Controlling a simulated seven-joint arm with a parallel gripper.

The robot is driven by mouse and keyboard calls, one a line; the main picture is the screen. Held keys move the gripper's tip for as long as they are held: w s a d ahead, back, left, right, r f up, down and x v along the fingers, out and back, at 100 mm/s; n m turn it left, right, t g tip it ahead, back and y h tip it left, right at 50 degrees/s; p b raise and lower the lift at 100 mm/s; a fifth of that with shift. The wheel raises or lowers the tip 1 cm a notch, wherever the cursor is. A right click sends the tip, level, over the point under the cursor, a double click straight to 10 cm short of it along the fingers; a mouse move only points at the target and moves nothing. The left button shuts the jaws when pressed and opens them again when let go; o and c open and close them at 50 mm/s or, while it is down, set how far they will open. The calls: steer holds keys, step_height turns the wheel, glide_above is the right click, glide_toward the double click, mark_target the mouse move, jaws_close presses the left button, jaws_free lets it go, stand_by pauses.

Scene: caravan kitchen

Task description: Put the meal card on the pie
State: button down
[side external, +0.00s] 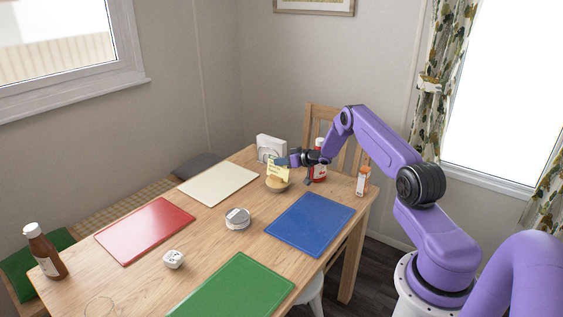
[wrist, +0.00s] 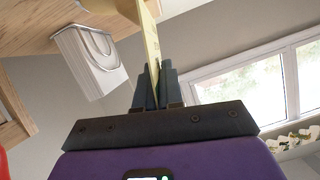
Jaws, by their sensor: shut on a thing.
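The meal card is a thin pale yellow card (side external: 277,169), upright just above or against the pie in the side view. The pie (side external: 277,185) is a small round tan thing near the far end of the table. My gripper (side external: 283,162) is shut on the card. In the wrist view the card (wrist: 151,40) stands edge-on between my two dark fingers (wrist: 153,88). A tan piece of the pie (wrist: 112,7) shows beyond it at the top edge. I cannot tell whether card and pie touch.
A white napkin holder (side external: 270,148) stands close behind the pie. A red bottle (side external: 319,172) and a small orange-and-white container (side external: 362,181) stand to the right. Cream (side external: 217,184), blue (side external: 310,224), red (side external: 145,231) and green (side external: 232,290) boards and a round tin (side external: 237,218) lie nearer.

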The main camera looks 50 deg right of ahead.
steer(key=c, duration=1.3)
jaws_free()
